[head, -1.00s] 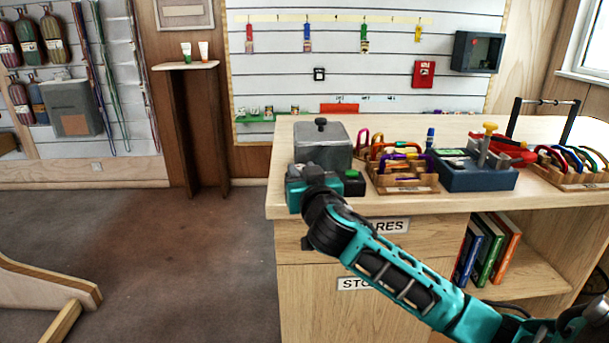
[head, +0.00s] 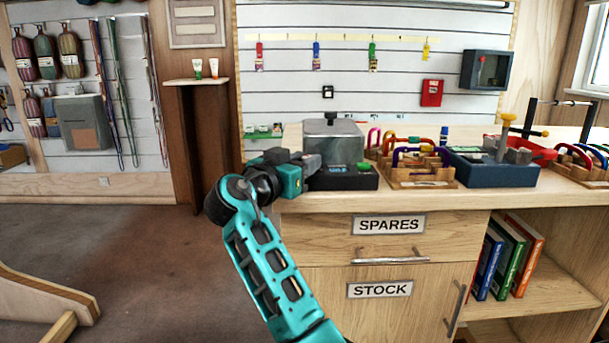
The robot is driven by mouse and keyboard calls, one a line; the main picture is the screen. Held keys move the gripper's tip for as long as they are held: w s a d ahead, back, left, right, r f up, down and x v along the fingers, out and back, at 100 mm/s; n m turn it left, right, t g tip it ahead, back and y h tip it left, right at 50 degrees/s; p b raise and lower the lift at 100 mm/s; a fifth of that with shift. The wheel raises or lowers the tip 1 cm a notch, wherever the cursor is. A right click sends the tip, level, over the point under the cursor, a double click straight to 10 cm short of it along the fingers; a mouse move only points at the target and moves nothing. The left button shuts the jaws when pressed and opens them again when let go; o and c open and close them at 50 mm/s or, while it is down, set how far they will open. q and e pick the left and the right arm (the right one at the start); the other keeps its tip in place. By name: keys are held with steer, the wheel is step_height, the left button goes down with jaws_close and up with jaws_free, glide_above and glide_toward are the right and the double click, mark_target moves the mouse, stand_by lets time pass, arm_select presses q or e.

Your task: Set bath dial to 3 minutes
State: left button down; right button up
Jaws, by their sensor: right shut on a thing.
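The bath (head: 338,142) is a grey metal tank with a black-knobbed lid on a dark base (head: 350,181), at the left end of the wooden counter. A green button (head: 363,167) shows on the base. My right gripper (head: 309,165) is at the left front of the bath, level with its base, its arm rising from below. It is shut, apparently on the bath dial, which is hidden behind the fingers. I cannot read the dial's setting. My left gripper is not in view.
Wooden racks (head: 415,177) of coloured carabiners and a blue device (head: 490,168) with a yellow-topped lever stand right of the bath. Below the counter are a SPARES drawer (head: 318,240) and a shelf of books (head: 494,262).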

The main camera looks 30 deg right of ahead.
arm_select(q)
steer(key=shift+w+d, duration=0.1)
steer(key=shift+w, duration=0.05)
arm_select(e)
steer(key=shift+w+m+g, duration=0.1)
steer(key=shift+m+g, duration=0.2)
steer(key=shift+g, duration=0.1)
arm_select(q)
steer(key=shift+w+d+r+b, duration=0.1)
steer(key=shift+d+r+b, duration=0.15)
steer(key=shift+b, duration=0.05)
arm_select(e)
steer(key=o, duration=1)
arm_select(q)
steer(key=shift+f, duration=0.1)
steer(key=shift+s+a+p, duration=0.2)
steer(key=shift+p, duration=0.25)
arm_select(e)
steer(key=v, duration=1.3)
steer(key=shift+w+f, duration=0.1)
steer(key=shift+w, duration=0.1)
